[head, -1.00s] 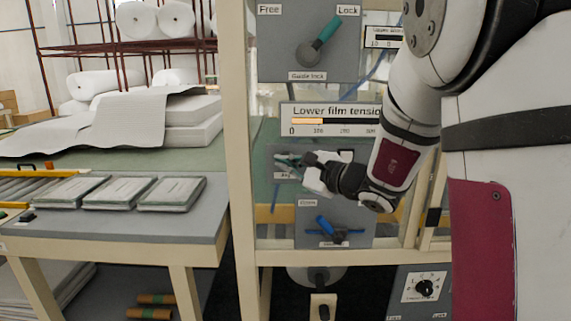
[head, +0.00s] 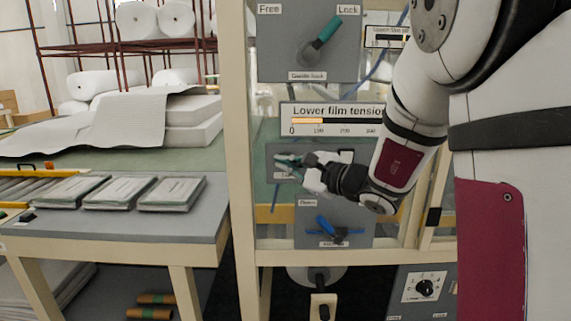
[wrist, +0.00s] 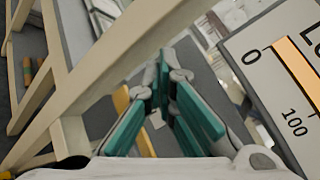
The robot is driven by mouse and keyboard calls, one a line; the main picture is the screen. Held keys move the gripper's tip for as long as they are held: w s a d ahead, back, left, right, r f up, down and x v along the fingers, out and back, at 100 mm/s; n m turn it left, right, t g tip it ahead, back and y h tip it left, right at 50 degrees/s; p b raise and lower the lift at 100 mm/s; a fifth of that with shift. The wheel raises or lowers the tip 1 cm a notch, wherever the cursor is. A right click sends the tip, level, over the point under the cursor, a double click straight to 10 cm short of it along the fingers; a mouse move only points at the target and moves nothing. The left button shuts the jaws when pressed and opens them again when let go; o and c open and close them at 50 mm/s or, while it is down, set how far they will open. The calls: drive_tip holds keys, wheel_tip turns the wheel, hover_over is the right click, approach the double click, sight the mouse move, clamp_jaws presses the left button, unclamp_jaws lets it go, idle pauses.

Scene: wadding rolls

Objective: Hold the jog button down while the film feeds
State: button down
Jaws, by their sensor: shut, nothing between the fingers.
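The grey jog panel (head: 345,157) sits below the lower film tension display in the head view, with a small, blurred white label (head: 284,175) at its lower left. My gripper (head: 283,162) is in front of its left part, fingers pointing left. The jog button is hidden or too small to make out, so I cannot tell whether the fingers touch it. In the wrist view the teal finger pads (wrist: 167,85) are shut and hold nothing. The lower film tension display (head: 330,112) has a short orange bar near its low end; it also shows in the wrist view (wrist: 290,75).
A teal-handled lever (head: 325,33) marked Free and Lock is above. A blue-handled control (head: 327,226) is just below the jog panel. A cream frame post (head: 238,150) stands left of my gripper. A grey table (head: 110,222) with several flat packs is further left.

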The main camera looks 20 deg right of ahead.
drive_tip(key=shift+s+a, duration=0.15)
drive_tip(key=shift+s, duration=0.4)
drive_tip(key=shift+s+a, duration=0.25)
drive_tip(key=shift+s, duration=0.55)
drive_tip(key=shift+s+a, duration=0.3)
drive_tip(key=shift+s, duration=0.45)
drive_tip(key=shift+s+a, duration=0.25)
drive_tip(key=shift+s, duration=0.55)
drive_tip(key=s+a+f+n+g+y, duration=0.1)
drive_tip(key=s+a+n+g, duration=0.5)
drive_tip(key=s, duration=0.4)
drive_tip(key=s+a+f+n+g+y, duration=0.15)
drive_tip(key=s+a+n+g, duration=0.25)
drive_tip(key=s+a+n, duration=0.45)
drive_tip(key=s+d+f+n+h, duration=0.3)
drive_tip(key=s+d+n+h, duration=0.3)
drive_tip(key=s+d+h, duration=0.4)
drive_tip(key=s+d, duration=0.1)
drive_tip(key=d, duration=0.4)
drive_tip(key=shift+s+d+g+h, duration=0.2)
drive_tip(key=shift+d+g+h, duration=0.05)
drive_tip(key=shift+g+h, duration=0.15)
